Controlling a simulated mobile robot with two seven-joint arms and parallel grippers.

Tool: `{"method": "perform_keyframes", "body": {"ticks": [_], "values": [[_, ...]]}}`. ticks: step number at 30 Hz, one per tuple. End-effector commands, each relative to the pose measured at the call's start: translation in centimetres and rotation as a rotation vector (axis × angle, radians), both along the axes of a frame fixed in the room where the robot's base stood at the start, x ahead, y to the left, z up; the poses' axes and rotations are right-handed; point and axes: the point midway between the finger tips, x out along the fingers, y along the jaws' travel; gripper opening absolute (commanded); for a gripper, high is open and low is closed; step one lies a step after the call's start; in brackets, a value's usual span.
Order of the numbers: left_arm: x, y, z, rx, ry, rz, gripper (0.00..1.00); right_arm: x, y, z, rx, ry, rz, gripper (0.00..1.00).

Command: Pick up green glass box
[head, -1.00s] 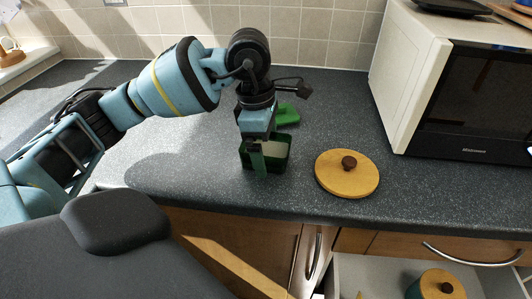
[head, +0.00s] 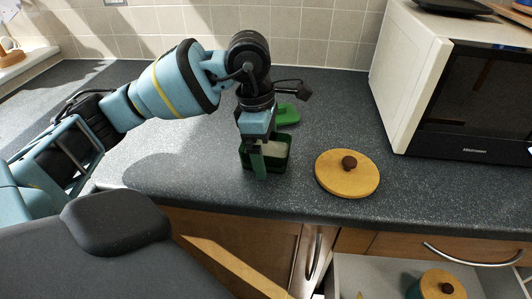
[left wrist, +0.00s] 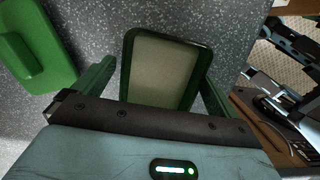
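The green glass box (head: 284,163) stands open-topped on the dark counter, near its front edge. In the left wrist view its dark green rim (left wrist: 203,40) surrounds a pale inside. My left gripper (head: 258,158) points down at it, with one finger in front of the near side. In the left wrist view my left gripper's fingers (left wrist: 160,75) lie on either side of the box. I cannot tell whether they press on its walls. A green lid-like piece (head: 288,115) lies behind the box and also shows in the left wrist view (left wrist: 35,55). My right gripper is not in view.
A round wooden lid (head: 340,177) with a dark knob lies right of the box. A microwave (head: 465,95) stands at the right. An open drawer (head: 385,275) below holds a wooden-lidded jar (head: 440,287). The counter left of the box is clear.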

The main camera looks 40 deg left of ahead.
Motion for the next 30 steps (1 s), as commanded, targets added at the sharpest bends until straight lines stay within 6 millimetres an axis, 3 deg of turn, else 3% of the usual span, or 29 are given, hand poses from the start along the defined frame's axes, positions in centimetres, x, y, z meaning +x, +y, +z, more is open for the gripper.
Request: {"method": "perform_keyframes", "body": {"ticks": [2,12,23,30], "values": [[0.0,0.0,0.0,0.000,0.000,0.000,0.88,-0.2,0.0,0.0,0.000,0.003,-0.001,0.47],[0.0,0.0,0.0,0.000,0.000,0.000,0.43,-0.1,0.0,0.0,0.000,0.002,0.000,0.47],[0.0,0.0,0.5,0.000,-0.002,0.000,0.43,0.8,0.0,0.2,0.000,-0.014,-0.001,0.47],[0.1,0.0,2.9,-0.002,-0.005,0.001,0.43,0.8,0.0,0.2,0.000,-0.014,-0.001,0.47]]}}
